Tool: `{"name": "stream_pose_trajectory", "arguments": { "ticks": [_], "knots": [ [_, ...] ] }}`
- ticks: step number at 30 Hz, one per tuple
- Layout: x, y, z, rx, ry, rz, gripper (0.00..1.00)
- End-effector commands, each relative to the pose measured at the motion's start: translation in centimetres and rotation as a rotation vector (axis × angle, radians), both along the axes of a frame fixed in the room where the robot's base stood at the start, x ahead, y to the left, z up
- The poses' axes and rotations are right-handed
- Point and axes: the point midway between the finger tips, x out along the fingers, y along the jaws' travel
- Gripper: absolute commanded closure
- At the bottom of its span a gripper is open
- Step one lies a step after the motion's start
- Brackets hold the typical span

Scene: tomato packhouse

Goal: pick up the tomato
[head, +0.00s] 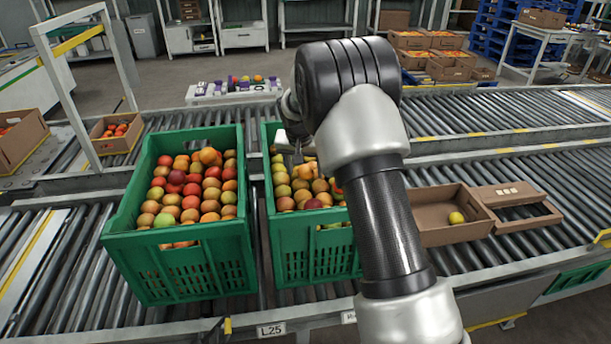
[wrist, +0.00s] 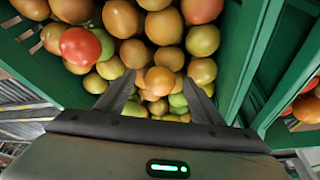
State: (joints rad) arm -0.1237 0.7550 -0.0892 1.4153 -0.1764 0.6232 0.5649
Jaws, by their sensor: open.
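Many tomatoes, green, orange and red, fill two green crates. My gripper (head: 297,152) hangs over the right-hand green crate (head: 300,245), partly hidden by my arm in the head view. In the wrist view my gripper (wrist: 159,82) is open and points down into the crate. An orange tomato (wrist: 160,81) shows between its fingertips, with greener ones just below it. Whether the fingers touch any fruit cannot be told. A red tomato (wrist: 80,46) lies to the left of the fingers. Which tomato the task means is not shown.
The left-hand green crate (head: 190,270) stands close beside it. A cardboard box (head: 440,232) with one yellow fruit (head: 456,218) sits on the roller conveyor to the right, next to another carton (head: 512,208). A box of red tomatoes (head: 118,143) stands behind left.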

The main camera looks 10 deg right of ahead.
Motion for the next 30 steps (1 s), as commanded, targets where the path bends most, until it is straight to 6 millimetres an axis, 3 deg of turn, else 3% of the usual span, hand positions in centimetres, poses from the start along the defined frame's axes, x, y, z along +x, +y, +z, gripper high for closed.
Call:
{"name": "stream_pose_trajectory", "arguments": {
  "ticks": [8, 14, 23, 26, 30],
  "knots": [
    [0.2, -0.1, -0.5, 0.000, -0.001, 0.000, 0.40],
    [0.2, -0.1, -0.5, 0.000, 0.000, 0.000, 0.71],
    [0.2, -0.1, -0.3, 0.000, -0.001, 0.000, 0.72],
    [0.3, 0.0, 0.7, 0.000, -0.002, 0.000, 0.72],
    [0.3, 0.0, 3.5, 0.000, -0.004, 0.001, 0.72]
  ]
}}
